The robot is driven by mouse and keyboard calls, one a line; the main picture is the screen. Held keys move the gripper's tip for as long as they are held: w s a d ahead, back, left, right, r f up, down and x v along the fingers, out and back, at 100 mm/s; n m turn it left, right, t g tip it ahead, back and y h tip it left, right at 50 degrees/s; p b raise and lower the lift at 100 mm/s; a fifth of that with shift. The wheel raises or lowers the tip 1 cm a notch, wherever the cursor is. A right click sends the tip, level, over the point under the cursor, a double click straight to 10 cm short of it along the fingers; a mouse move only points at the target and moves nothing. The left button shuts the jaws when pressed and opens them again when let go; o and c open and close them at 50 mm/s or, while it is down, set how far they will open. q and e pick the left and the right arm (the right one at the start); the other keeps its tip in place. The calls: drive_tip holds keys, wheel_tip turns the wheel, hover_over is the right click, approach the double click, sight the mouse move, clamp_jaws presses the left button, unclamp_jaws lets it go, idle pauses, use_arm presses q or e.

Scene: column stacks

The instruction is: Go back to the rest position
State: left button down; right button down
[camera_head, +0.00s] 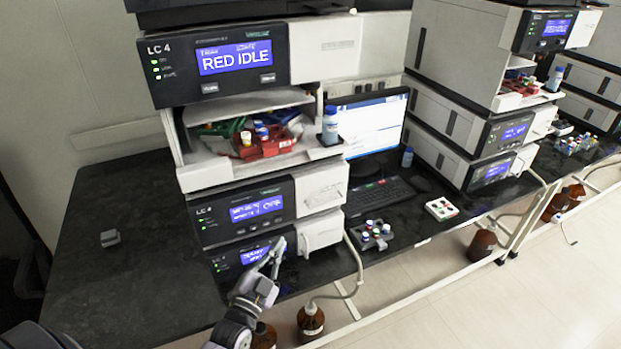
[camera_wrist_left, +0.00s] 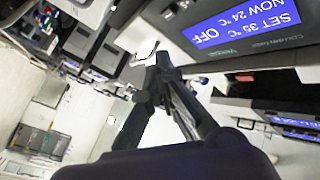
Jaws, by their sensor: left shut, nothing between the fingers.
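My left gripper (camera_head: 279,246) is in front of the lower unit of the LC 4 stack (camera_head: 245,205), near that unit's small blue screen. Its fingers point up and away from me, and they are shut with nothing between them. In the left wrist view the left gripper (camera_wrist_left: 160,60) also shows with its fingertips together, in front of a module with a blue display (camera_wrist_left: 240,28) reading SET 35 °C, OFF. I cannot tell whether the fingers touch the stack. My right gripper is not in view.
An open tray (camera_head: 250,160) in the stack holds red and green items. Brown bottles (camera_head: 311,321) stand below the bench edge. A monitor (camera_head: 368,122) and a keyboard (camera_head: 378,195) are right of the stack.

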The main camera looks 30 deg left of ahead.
use_arm(q)
drive_tip(key=s+d+f+n+g+h+b, duration=0.1)
drive_tip(key=s+d+f+g, duration=0.2)
drive_tip(key=f, duration=0.9)
drive_tip(key=s+f+g+b, duration=0.25)
drive_tip(key=s+f, duration=0.35)
drive_tip(key=f, duration=0.6)
drive_tip(key=s+d+f+n+g+h, duration=0.15)
drive_tip(key=s+f+g, duration=0.25)
drive_tip(key=f, duration=0.7)
drive_tip(key=s+d+f+g+b, duration=0.1)
drive_tip(key=s+f+g, duration=0.2)
drive_tip(key=s+f, duration=0.3)
drive_tip(key=s+d+f+n+g+b, duration=0.1)
drive_tip(key=s+f+g, duration=0.2)
drive_tip(key=s+f, duration=0.4)
drive_tip(key=s+d+f+g+y+b, duration=0.1)
drive_tip(key=s+f+g, duration=0.2)
drive_tip(key=s, duration=1.3)
wheel_tip(320, 180, down, 4)
drive_tip(key=shift+s+r+n, duration=0.25)
drive_tip(key=shift+n, duration=0.1)
